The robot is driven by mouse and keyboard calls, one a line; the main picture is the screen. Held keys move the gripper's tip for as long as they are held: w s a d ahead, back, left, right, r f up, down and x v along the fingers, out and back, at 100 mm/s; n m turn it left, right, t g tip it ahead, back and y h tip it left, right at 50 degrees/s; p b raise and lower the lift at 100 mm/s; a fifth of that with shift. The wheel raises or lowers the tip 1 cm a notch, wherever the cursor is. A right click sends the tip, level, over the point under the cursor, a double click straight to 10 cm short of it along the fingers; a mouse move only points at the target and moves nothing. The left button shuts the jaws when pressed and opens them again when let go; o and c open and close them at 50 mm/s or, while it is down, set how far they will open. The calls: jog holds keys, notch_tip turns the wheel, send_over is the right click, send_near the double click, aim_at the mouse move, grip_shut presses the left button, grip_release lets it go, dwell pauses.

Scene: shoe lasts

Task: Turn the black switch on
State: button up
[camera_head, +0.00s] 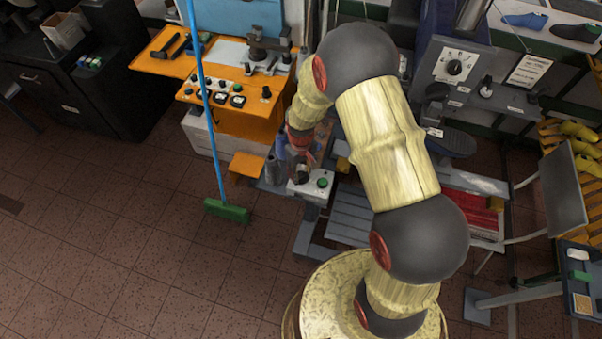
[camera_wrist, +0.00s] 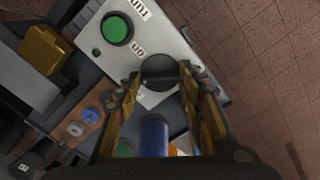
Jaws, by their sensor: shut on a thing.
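The black switch (camera_wrist: 159,72) is a round knob on a pale control box (camera_wrist: 92,38), seen in the wrist view. My gripper (camera_wrist: 160,84) has one finger on each side of the knob and is shut on it. A raised bar runs across the knob's face. A green button (camera_wrist: 117,28) sits on the same box, up and left of the knob, with small white labels beside them. In the head view the box (camera_head: 312,184) stands low at the centre, and my arm and gripper (camera_head: 300,165) partly cover it.
An orange machine (camera_head: 228,95) with knobs stands behind and left of the box. A green broom (camera_head: 227,210) with a blue handle stands left. A grey machine (camera_head: 455,70) is at back right. Tiled floor (camera_head: 110,220) at front left is clear.

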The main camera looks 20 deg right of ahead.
aim_at(301, 174)
jog(key=m+b, duration=0.1)
jog(key=m, duration=0.4)
jog(key=shift+m, duration=0.3)
jog(key=shift+m+b, duration=0.5)
jog(key=shift+m, duration=1.7)
jog(key=o, duration=1.2)
jog(key=shift+r, duration=0.15)
notch_tip(301, 174, up, 12)
jog(key=shift+f, duration=0.15)
